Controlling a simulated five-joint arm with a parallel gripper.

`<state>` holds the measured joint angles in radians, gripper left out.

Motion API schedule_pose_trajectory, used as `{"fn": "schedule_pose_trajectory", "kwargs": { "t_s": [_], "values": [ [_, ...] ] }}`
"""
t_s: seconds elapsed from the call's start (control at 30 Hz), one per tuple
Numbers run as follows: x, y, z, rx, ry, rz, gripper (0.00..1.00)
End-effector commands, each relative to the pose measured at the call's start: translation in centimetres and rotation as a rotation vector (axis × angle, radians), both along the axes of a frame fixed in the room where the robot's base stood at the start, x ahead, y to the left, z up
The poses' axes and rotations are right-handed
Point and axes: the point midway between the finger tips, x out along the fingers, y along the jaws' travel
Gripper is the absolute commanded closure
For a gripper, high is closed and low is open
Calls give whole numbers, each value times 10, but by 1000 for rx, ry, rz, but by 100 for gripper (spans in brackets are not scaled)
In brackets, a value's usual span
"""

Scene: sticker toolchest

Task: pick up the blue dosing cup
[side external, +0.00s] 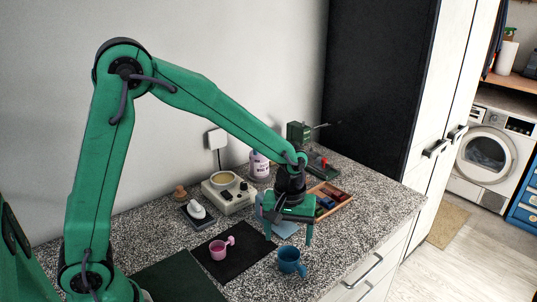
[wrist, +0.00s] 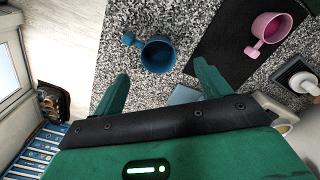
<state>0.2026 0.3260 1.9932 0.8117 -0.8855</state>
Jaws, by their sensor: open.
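The blue dosing cup (side external: 291,262) stands on the speckled countertop near its front edge. In the wrist view the blue cup (wrist: 158,55) shows its open mouth, with its short handle pointing left. My gripper (side external: 289,234) is above the counter, pointing down, just behind and above the cup. In the wrist view my gripper (wrist: 162,88) has its two green fingers spread wide, with nothing between them. The cup lies beyond the fingertips, roughly between their lines and apart from them.
A pink cup (side external: 219,248) stands on a black mat (side external: 238,262) left of the blue cup. A cream device with dials (side external: 229,194), a white bottle (side external: 259,166) and a wooden tray (side external: 343,197) stand behind. The counter's front edge is close to the blue cup.

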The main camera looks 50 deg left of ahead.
Motion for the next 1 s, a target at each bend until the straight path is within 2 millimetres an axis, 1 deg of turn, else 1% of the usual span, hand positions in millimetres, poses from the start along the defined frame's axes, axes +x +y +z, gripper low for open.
{"fn": "schedule_pose_trajectory", "kwargs": {
  "t_s": [0.1,0.37,0.63,0.87,1.0],
  "values": [
    [2,-2,-6,2,9,13,24],
    [2,-3,-11,2,12,17,24],
    [2,-3,-31,3,13,16,24],
    [2,-3,-34,2,11,16,24],
    [1,-3,-41,3,13,16,24]
  ]
}}
